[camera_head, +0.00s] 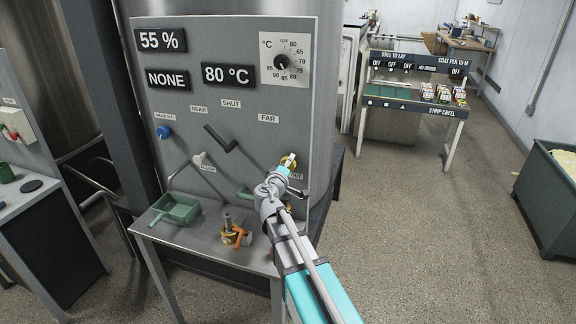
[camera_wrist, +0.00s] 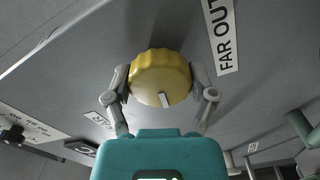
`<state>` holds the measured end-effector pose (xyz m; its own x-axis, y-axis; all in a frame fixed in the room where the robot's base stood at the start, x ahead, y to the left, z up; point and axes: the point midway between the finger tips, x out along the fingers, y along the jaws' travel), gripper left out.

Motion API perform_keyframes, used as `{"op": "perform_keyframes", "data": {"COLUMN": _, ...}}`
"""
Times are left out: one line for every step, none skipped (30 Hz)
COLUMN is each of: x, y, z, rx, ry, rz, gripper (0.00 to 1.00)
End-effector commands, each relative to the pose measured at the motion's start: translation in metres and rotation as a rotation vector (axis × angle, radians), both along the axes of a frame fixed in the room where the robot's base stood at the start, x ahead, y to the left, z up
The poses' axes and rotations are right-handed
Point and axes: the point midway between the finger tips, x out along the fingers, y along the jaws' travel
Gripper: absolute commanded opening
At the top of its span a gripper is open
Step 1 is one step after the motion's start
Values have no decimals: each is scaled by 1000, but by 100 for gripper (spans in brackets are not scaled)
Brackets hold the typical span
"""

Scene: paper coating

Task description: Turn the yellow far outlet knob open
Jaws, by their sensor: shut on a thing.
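The yellow far outlet knob (camera_wrist: 160,72) is on the grey panel (camera_head: 225,100), beside a white label (camera_wrist: 222,38) of which "FAR OUT" shows. It has a ridged rim and a pale pointer mark on its face. In the wrist view my gripper (camera_wrist: 162,90) has one finger on each side of the knob and is shut on it. In the head view my gripper (camera_head: 287,170) reaches the panel's lower right and hides much of the yellow knob (camera_head: 288,160).
A blue knob (camera_head: 163,132) and a black lever (camera_head: 220,139) are on the panel to the left. Below, a grey table (camera_head: 190,240) holds a green scoop-like tray (camera_head: 176,208) and an orange-handled fitting (camera_head: 236,234). Open floor lies to the right.

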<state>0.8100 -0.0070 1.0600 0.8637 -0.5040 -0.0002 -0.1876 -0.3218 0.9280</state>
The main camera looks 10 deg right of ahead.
Motion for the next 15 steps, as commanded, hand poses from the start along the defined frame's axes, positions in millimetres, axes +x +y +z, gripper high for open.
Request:
{"op": "perform_keyframes", "data": {"x": 2, "y": 1, "z": 1, "rx": -40, "ry": 21, "rz": 4, "gripper": 25}}
{"op": "perform_keyframes", "data": {"x": 2, "y": 1, "z": 1, "rx": -64, "ry": 36, "rz": 4, "gripper": 25}}
{"op": "perform_keyframes", "data": {"x": 2, "y": 1, "z": 1, "rx": -97, "ry": 55, "rz": 4, "gripper": 25}}
{"op": "perform_keyframes", "data": {"x": 2, "y": 1, "z": 1, "rx": -122, "ry": 68, "rz": 3, "gripper": 25}}
{"op": "perform_keyframes", "data": {"x": 2, "y": 1, "z": 1, "rx": -146, "ry": 83, "rz": 3, "gripper": 25}}
{"op": "perform_keyframes", "data": {"x": 2, "y": 1, "z": 1, "rx": -179, "ry": 102, "rz": 3, "gripper": 25}}
{"op": "perform_keyframes", "data": {"x": 2, "y": 1, "z": 1, "rx": -204, "ry": 116, "rz": 3, "gripper": 25}}
{"op": "perform_keyframes", "data": {"x": 2, "y": 1, "z": 1, "rx": -228, "ry": 130, "rz": 3, "gripper": 25}}
{"op": "perform_keyframes", "data": {"x": 2, "y": 1, "z": 1, "rx": -261, "ry": 150, "rz": 3, "gripper": 25}}
{"op": "perform_keyframes", "data": {"x": 2, "y": 1, "z": 1, "rx": -286, "ry": 164, "rz": 3, "gripper": 25}}
{"op": "perform_keyframes", "data": {"x": 2, "y": 1, "z": 1, "rx": -310, "ry": 178, "rz": 3, "gripper": 25}}
{"op": "perform_keyframes", "data": {"x": 2, "y": 1, "z": 1, "rx": -343, "ry": 197, "rz": 3, "gripper": 25}}
{"op": "perform_keyframes", "data": {"x": 2, "y": 1, "z": 1, "rx": -368, "ry": 212, "rz": 3, "gripper": 25}}
{"op": "perform_keyframes", "data": {"x": 2, "y": 1, "z": 1, "rx": -392, "ry": 226, "rz": 3, "gripper": 25}}
{"op": "perform_keyframes", "data": {"x": 2, "y": 1, "z": 1, "rx": -425, "ry": 245, "rz": 3, "gripper": 25}}
